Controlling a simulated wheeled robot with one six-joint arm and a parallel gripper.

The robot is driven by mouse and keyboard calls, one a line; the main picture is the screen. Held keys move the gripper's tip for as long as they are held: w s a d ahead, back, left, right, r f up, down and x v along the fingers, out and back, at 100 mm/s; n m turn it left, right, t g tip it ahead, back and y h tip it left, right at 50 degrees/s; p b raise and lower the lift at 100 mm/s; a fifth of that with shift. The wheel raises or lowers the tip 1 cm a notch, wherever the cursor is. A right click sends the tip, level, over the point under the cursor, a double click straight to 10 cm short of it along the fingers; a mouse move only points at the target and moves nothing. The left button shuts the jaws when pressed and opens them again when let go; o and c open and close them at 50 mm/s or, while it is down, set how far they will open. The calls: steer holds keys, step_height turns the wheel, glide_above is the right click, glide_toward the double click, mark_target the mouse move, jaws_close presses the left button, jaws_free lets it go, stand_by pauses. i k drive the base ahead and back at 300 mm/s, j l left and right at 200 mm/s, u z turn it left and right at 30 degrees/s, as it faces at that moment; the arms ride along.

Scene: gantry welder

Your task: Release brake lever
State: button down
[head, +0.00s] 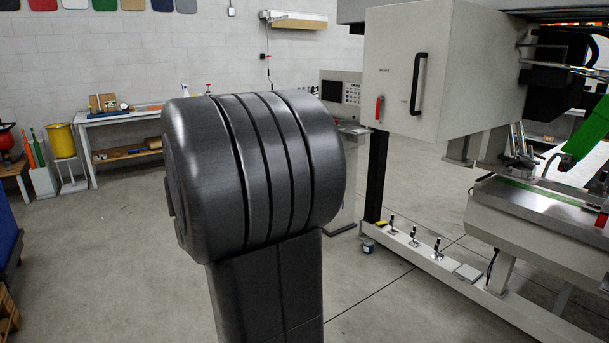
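A small red lever (378,108) sits upright on the front of the light grey cabinet (432,60) of the gantry welder, at the upper right in the head view. It is likely the brake lever, but the label by it is too small to read. A tall black handle (418,84) is fixed just right of it. Several small black-handled levers or clamps (413,237) stand on the machine's low base rail. My gripper is not in view. A large dark grey arm link of mine fills the middle and hides part of the room behind.
A control panel (341,91) stands left of the cabinet. The welding bed (533,200) and a green part (588,133) are at right. A workbench (118,118) and a yellow bin (61,141) are along the left wall. The floor (130,235) at left is mostly clear.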

mark_target(379, 98)
steer(key=i+z, duration=0.15)
steer(key=i, duration=0.35)
steer(key=i+j+z, duration=0.15)
steer(key=i, duration=0.3)
steer(key=i+j+z, duration=0.15)
steer(key=i, duration=0.35)
steer(key=i+j+z, duration=0.15)
steer(key=i+j, duration=0.15)
steer(key=i, duration=0.15)
steer(key=i+j+z, duration=0.15)
steer(key=i+j, duration=0.15)
steer(key=i, duration=0.15)
